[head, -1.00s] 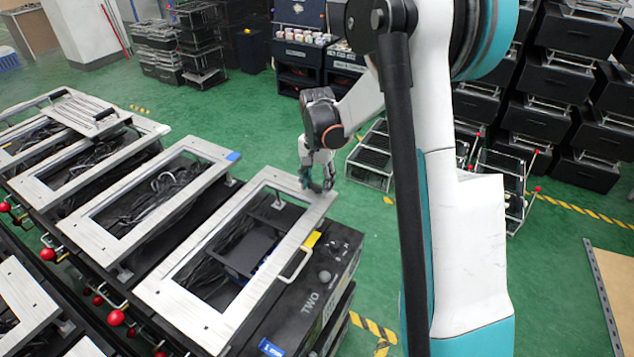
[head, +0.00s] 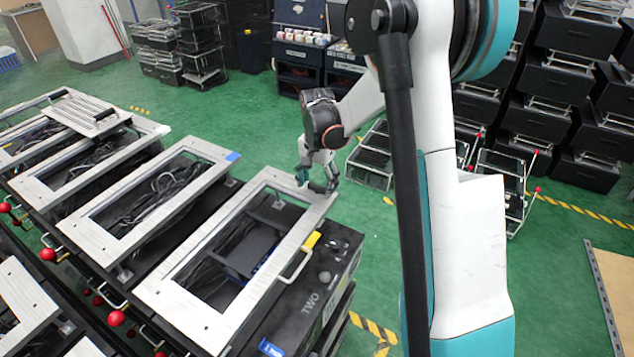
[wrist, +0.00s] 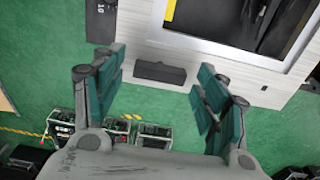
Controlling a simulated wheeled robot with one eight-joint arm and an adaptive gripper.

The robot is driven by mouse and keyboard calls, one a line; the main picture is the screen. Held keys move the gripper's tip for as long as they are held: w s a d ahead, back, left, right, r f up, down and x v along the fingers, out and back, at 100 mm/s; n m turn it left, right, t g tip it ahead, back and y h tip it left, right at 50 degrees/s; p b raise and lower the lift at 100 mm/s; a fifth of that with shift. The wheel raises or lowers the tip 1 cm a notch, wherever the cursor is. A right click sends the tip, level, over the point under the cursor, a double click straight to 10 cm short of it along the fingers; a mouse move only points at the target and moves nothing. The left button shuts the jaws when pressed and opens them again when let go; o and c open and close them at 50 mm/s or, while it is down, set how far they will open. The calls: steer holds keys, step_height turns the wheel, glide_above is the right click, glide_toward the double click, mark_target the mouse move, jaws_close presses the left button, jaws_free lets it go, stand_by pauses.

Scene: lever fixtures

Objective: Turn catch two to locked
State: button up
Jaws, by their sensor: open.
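The fixture marked TWO (head: 310,302) is a black box topped by a pale metal frame (head: 182,303), in the middle of the head view. My gripper (head: 318,184) is over the far right corner of that frame. In the wrist view my gripper (wrist: 160,95) is open, its teal-padded fingers wide apart with nothing held. A small dark block (wrist: 160,72) shows between and beyond the fingers, at the edge of the pale frame (wrist: 215,65). It may be the catch; its lock state cannot be told. I cannot tell whether a finger touches anything.
Similar framed fixtures (head: 110,225) stand in a row to the left, with red-knobbed levers (head: 116,318) along their near side. A metal handle (head: 297,265) sticks up on the box's right side. Black crates (head: 545,100) are stacked at the right. Green floor lies open behind the frame.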

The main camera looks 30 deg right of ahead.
mark_target(317, 187)
step_height(317, 187, up, 12)
stand_by(0.6)
steer(key=s+a+r+n+t, duration=0.3)
steer(key=s+a+r+n, duration=0.3)
steer(key=s, duration=0.6)
steer(key=s+a+f+n+t+b, duration=0.1)
steer(key=s+a+n+t, duration=0.3)
steer(key=s, duration=0.9)
steer(key=shift+s+a+f+n, duration=0.3)
steer(key=shift+a+n, duration=0.4)
steer(key=shift+a, duration=0.45)
